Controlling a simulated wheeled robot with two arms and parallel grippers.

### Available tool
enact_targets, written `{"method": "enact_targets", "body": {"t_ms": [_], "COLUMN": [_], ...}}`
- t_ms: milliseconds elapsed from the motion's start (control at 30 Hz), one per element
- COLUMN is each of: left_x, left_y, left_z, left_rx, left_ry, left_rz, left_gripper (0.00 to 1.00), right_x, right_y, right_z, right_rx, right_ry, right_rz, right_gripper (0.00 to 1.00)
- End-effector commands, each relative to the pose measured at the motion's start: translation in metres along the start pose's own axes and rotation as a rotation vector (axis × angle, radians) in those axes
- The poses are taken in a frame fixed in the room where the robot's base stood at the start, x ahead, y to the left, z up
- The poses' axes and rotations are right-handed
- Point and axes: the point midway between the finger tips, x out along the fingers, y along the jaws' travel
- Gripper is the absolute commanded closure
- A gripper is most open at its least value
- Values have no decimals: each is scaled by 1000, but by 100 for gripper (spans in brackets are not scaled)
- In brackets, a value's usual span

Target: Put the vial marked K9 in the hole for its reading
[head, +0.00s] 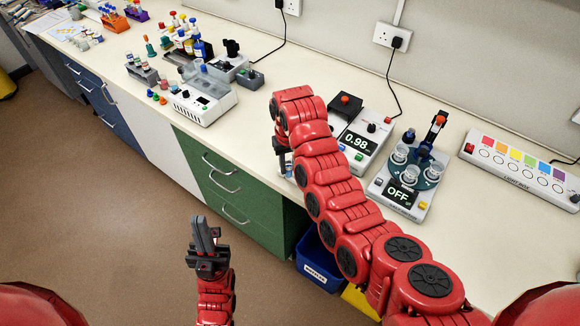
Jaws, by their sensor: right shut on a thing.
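My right gripper (284,152) points down over the front of the bench, left of the meter, and is partly hidden by my own arm. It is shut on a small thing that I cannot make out. The meter (379,131) has a lit display reading 0.98. The light box (518,169) at the right has a row of coloured squares with round holes beneath them. No K9 mark is readable in this view. My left gripper (206,246) is low over the floor in front of the cabinets, apart from everything; its finger gap is unclear.
A device with a round blue-green carousel and an OFF display (401,193) stands between the meter and light box. A white instrument (203,103), racks and colourful bottles crowd the left. A blue bin (318,262) stands below the bench.

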Motion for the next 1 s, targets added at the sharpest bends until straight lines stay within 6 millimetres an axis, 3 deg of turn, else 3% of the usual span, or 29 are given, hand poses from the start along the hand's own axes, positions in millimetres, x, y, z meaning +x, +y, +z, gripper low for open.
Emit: {"method": "enact_targets", "body": {"t_ms": [267,500,667,700,767,833,1000], "left_x": [-31,-39,-61,-43,-36,-45,-47], "left_y": [2,2,3,2,2,2,2], "left_z": [5,7,10,7,6,8,8], "left_rx": [0,0,0,0,0,0,0], "left_ry": [0,1,0,-1,1,1,0], "left_rz": [0,0,0,0,0,0,0], "left_gripper": [100,100,100,100,100,100,100], "right_x": [7,6,9,6,16,29,37], "right_y": [12,15,16,17,17,16,17], "right_z": [-28,-35,-42,-40,-39,-41,-41], "right_rx": [-4,-5,3,4,3,2,2], "right_ry": [-2,-1,0,-6,-9,-2,0], "right_rz": [9,7,-7,-6,-6,-5,-5], "right_gripper": [100,100,100,100,100,100,100]}}
